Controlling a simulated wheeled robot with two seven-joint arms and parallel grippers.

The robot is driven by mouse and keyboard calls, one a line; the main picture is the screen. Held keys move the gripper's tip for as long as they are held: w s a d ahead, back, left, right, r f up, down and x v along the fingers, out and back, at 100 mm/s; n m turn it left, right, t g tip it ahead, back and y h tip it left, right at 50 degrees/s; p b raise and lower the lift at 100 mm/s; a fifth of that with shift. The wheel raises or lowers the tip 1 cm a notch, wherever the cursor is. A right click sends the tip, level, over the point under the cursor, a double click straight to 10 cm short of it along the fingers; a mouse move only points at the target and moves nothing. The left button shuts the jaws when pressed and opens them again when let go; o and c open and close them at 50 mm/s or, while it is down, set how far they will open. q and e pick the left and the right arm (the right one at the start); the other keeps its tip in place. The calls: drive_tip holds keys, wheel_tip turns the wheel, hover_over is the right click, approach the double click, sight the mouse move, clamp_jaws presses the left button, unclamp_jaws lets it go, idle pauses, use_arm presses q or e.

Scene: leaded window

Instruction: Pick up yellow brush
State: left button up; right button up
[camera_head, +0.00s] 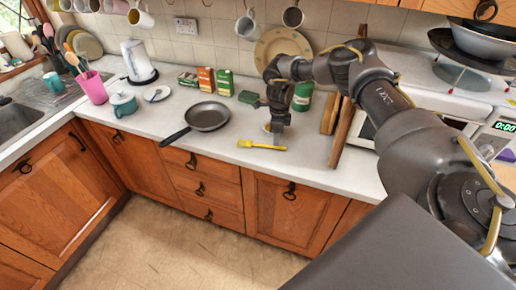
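The yellow brush (262,146) lies flat on the light worktop near its front edge, to the right of the frying pan. My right gripper (275,128) points down just behind the brush, close above the worktop. Its fingers are small and dark here, so I cannot tell whether they are open or shut, or whether they touch anything. My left gripper is not in view.
A dark frying pan (207,116) sits left of the brush. Boxes (206,79) and a green tin (302,96) stand behind. Wooden boards (342,130) and a microwave (497,133) are to the right. Mugs hang above.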

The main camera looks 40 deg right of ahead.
sight(262, 146)
wheel_tip(262, 146, down, 5)
drive_tip(key=b, duration=0.3)
drive_tip(key=shift+a+r, duration=0.15)
drive_tip(key=shift+r, duration=0.15)
drive_tip(key=shift+c, duration=0.6)
clamp_jaws()
